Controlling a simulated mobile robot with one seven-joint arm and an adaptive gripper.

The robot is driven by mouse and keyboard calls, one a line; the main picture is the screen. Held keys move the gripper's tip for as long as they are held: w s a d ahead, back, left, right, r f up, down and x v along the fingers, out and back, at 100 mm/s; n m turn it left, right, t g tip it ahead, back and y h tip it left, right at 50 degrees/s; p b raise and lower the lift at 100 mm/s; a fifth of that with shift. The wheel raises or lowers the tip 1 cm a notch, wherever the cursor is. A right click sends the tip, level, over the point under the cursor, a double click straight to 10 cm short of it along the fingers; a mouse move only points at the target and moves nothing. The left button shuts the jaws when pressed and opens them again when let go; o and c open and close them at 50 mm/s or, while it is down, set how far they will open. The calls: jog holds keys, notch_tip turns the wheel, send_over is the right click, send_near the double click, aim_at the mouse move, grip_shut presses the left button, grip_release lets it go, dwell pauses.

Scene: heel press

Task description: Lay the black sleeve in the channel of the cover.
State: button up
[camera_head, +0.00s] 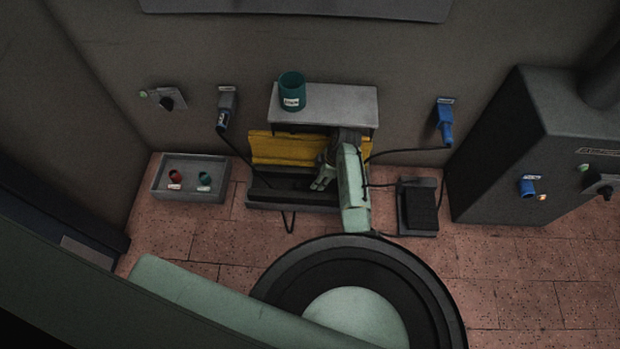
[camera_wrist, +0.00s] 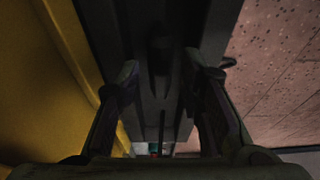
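The cover appears to be the yellow panel (camera_head: 285,149) with a dark trough-like channel (camera_head: 265,194) along its front, low against the wall. In the wrist view the yellow panel (camera_wrist: 45,75) is at left and the dark channel runs up the middle. A dark rounded shape (camera_wrist: 160,50) lies in the channel, probably the black sleeve; it is too dark to be sure. A thin dark line below it looks like a cable (camera_wrist: 162,130). My gripper (camera_head: 320,186) is over the channel's right part. Its fingers (camera_wrist: 160,68) are apart, with nothing visibly clamped between them.
A grey shelf (camera_head: 345,102) with a teal can (camera_head: 291,95) stands just above. A grey tray (camera_head: 160,192) holds red and green items at left. A black pedal (camera_head: 421,208) is at right.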

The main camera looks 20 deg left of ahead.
jog(key=w+d, duration=0.1)
jog(key=d, duration=0.4)
jog(key=w+d, duration=0.1)
jog(key=d, duration=0.2)
jog(key=shift+w+d+b, duration=0.3)
jog(key=shift+b, duration=0.05)
jog(key=shift+c, duration=0.5)
